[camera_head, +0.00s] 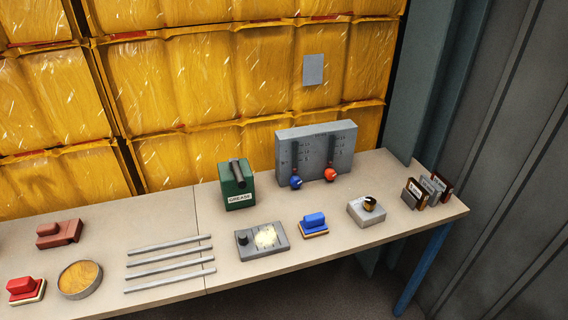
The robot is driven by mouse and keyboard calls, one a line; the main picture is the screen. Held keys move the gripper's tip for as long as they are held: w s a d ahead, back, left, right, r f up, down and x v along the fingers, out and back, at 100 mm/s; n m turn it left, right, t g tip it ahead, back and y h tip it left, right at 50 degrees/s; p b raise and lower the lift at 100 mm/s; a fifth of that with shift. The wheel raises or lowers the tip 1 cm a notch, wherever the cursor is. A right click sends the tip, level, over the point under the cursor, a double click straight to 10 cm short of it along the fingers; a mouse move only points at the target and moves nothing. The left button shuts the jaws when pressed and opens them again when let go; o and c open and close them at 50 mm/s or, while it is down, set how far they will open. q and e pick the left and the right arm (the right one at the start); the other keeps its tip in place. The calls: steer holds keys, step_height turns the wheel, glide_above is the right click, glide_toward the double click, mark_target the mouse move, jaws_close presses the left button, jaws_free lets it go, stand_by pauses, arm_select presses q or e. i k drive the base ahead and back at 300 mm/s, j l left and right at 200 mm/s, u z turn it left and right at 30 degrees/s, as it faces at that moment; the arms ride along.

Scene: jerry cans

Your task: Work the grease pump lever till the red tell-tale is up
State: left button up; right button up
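I see no red tell-tale on the pump from this angle. Neither of my grippers is in view, and nothing touches the pump.
The bench (190,285) also holds a grey gauge board (317,148) with blue and red knobs, a grey panel (248,251) with a glowing patch, a blue-handled block (313,222), several metal rods (168,257) and a round dish (79,279). Bare bench surrounds the pump's front.

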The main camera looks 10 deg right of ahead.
mark_target(240, 179)
steer(key=z, duration=2)
steer(key=k+j, duration=0.9)
steer(key=k, duration=0.15)
